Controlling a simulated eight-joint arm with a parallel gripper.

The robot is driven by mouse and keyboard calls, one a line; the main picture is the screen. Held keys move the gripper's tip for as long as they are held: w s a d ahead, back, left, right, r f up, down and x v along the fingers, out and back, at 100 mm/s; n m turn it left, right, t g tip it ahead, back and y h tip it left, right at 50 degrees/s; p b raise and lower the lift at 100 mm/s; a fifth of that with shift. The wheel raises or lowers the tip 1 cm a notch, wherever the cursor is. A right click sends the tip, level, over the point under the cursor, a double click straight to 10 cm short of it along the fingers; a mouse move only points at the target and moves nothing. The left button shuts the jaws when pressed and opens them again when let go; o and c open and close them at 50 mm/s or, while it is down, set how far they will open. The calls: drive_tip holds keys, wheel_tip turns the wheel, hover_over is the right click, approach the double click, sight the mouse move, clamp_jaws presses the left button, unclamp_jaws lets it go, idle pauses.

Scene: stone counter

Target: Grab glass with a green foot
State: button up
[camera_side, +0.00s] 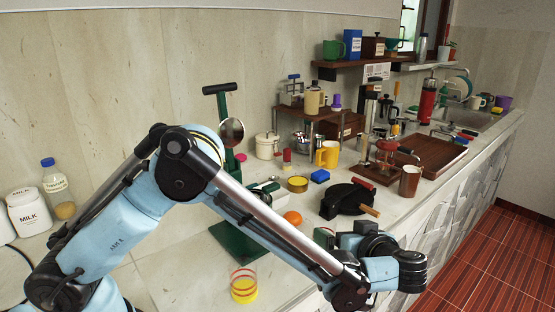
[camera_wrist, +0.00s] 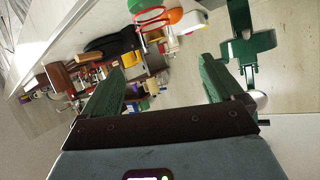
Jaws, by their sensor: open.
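A small clear glass with red rings (camera_side: 243,285) stands on the counter at the front in the side view, just in front of a green base. Its lower part looks yellow there. In the wrist view a red-ringed glass (camera_wrist: 150,17) shows at the top edge, with a green patch at its end, partly cut off by the frame. My gripper (camera_wrist: 162,65) is open and empty, its two green fingers wide apart. The glass lies beyond the fingertips, not between them. In the side view my fingers are mostly hidden behind my arm.
A green lever press (camera_side: 228,120) with a green base stands behind the glass. An orange ball (camera_side: 292,218), a black press with a wooden handle (camera_side: 347,200) and a yellow mug (camera_side: 327,154) are farther right. Bare counter (camera_side: 185,270) lies left of the glass.

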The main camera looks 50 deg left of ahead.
drive_tip(key=shift+n+t+y, duration=0.3)
drive_tip(key=shift+n+y, duration=0.3)
drive_tip(key=shift+n, duration=0.3)
drive_tip(key=w+a+f, duration=0.1)
drive_tip(key=a+f, duration=0.1)
drive_tip(key=w+a+f, duration=0.1)
drive_tip(key=a, duration=0.2)
drive_tip(key=w+a+f, duration=0.1)
drive_tip(key=a+f, duration=0.1)
drive_tip(key=a, duration=0.1)
drive_tip(key=shift+w+a+f, duration=0.2)
drive_tip(key=shift+w+f, duration=0.1)
drive_tip(key=shift+f, duration=0.05)
drive_tip(key=c, duration=1.1)
